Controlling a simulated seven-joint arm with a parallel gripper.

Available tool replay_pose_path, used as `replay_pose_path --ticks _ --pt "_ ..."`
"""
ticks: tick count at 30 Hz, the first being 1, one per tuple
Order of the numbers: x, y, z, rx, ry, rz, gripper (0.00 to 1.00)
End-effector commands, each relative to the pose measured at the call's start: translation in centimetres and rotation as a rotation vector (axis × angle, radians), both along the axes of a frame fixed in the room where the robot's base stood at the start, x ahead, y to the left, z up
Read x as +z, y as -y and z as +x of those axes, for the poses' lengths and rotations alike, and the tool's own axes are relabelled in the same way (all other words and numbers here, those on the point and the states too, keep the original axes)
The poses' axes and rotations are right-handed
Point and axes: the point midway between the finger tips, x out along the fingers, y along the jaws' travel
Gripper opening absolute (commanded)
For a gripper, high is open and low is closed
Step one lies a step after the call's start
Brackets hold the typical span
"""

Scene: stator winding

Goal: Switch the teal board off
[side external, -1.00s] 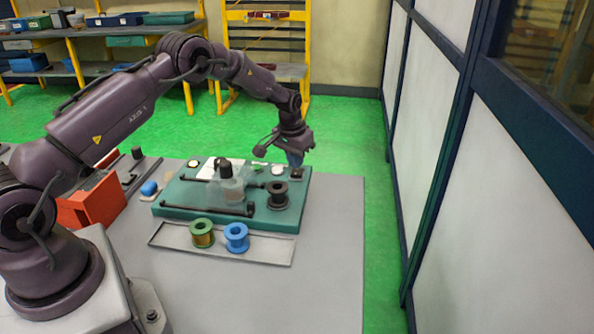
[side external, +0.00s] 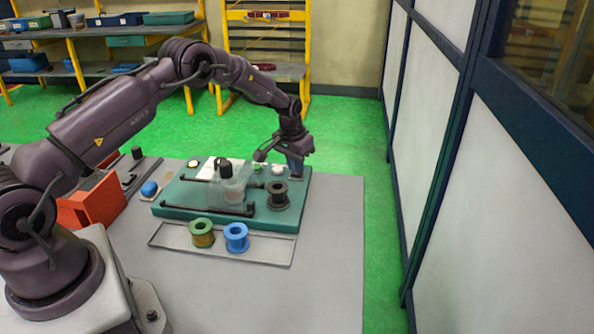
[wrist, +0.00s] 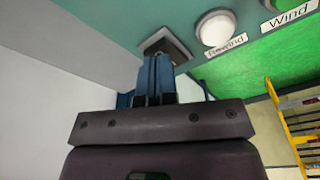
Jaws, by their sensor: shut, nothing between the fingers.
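The teal board (side external: 173,207) lies flat on the grey table. A dark square switch plate (wrist: 168,43) is set near the board's edge in the wrist view; in the side view my fingers cover that spot at the far right corner. My gripper (side external: 297,171) points down there with its blue fingers closed together. In the wrist view my gripper (wrist: 155,58) has its tips at the switch plate, overlapping it. The switch's lever is hidden behind the fingers, so I cannot tell its position or whether they touch it.
A white round button (wrist: 215,28) sits beside the switch plate, with printed labels nearby. The board also carries a black spool (side external: 277,196) and a clear-covered winder (side external: 228,188). A tray (side external: 175,238) in front holds a green spool (side external: 202,233) and a blue spool (side external: 236,237).

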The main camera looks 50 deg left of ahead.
Motion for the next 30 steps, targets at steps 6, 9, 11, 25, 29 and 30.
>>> replay_pose_path --ticks 6,9,11,25,29,30 --pt "-0.3 0.0 0.0 0.000 0.001 0.000 0.00" --pt "-0.5 0.0 0.0 0.000 0.001 0.000 0.00" --pt "-0.6 0.0 0.0 0.000 0.001 0.000 0.00" --pt "-0.4 0.0 0.1 0.000 0.003 0.001 0.00" --pt "0.6 0.0 0.0 0.000 0.002 0.001 0.00" --pt "1.0 0.0 0.1 0.000 0.003 0.001 0.00"
